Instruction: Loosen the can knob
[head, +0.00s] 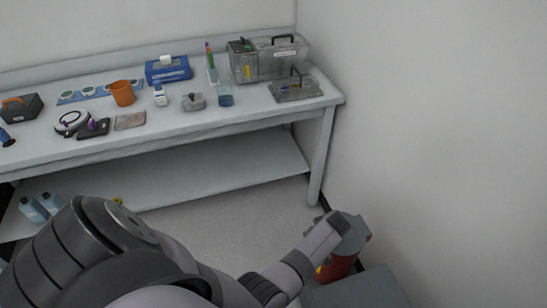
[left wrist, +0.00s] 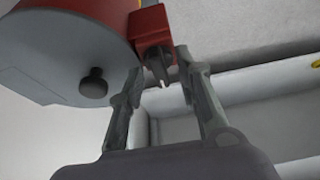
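A red can with a grey end (head: 341,263) stands low at the right in the head view, partly hidden by my left arm. In the left wrist view its grey round face (left wrist: 60,60) carries a round black knob (left wrist: 93,87). Beside that face is a red block (left wrist: 152,27) with a black knob with a white pointer (left wrist: 155,57). My left gripper (left wrist: 158,70) is open, its fingertips on either side of the pointer knob. I cannot tell whether they touch it. In the head view the left gripper (head: 330,226) is at the can. My right gripper is not in view.
A white workbench (head: 210,125) stands behind, holding a grey clear-sided box (head: 265,60), an orange cup (head: 122,93) and several small items. Blue bottles (head: 42,206) stand below it at the left. A bare wall (head: 440,120) runs close along the can's right.

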